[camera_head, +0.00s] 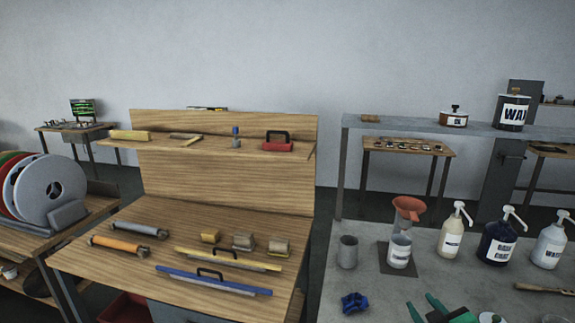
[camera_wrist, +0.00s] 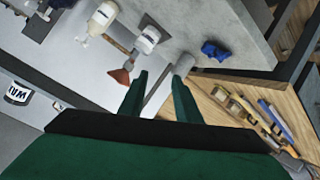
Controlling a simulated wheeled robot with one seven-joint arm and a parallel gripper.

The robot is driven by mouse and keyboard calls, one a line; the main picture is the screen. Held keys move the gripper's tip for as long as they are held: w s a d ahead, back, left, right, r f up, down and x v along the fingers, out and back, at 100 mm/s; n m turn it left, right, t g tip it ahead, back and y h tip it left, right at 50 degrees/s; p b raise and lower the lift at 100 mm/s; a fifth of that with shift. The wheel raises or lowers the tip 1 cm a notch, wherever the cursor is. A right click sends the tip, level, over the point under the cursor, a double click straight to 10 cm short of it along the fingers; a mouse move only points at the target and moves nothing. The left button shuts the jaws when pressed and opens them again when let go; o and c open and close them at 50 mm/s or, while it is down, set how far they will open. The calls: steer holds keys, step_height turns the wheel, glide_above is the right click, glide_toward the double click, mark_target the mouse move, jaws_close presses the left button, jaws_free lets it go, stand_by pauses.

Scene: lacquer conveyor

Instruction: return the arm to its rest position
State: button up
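My gripper (camera_head: 424,304) shows at the bottom edge of the head view, low at the right, in front of the grey table (camera_head: 388,296). Its two green fingers also show in the wrist view (camera_wrist: 160,88), spread apart with a clear gap. I see nothing held between them. Most of my arm is out of the head view.
The grey table holds a grey cup (camera_head: 347,252), a labelled cup (camera_head: 399,251), an orange funnel (camera_head: 408,209), several pump bottles (camera_head: 498,241) and a blue object (camera_head: 355,302). A wooden bench (camera_head: 130,273) with rollers and scrapers stands left, beyond a narrow gap.

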steer(key=s+a+f+m, duration=0.2)
steer(key=s+a+f, duration=0.1)
steer(key=a+f, duration=0.6)
steer(key=s+a+f+m, duration=0.2)
steer(key=s+a+f, duration=0.3)
steer(key=f, duration=0.6)
steer(key=s+a+f+m+t, duration=0.1)
steer(key=s+a+f, duration=0.5)
steer(key=s+a, duration=0.55)
steer(key=s+a+r+y, duration=0.1)
steer(key=s+a+r, duration=0.1)
steer(key=s, duration=0.8)
steer(key=s+a+r+t+y, duration=0.1)
steer(key=s+a+r, duration=0.2)
steer(key=s, duration=0.7)
steer(key=shift+s+a+r+n, duration=0.25)
steer(key=shift+a+r+n, duration=0.15)
steer(key=shift+a, duration=0.45)
steer(key=shift+d, duration=0.1)
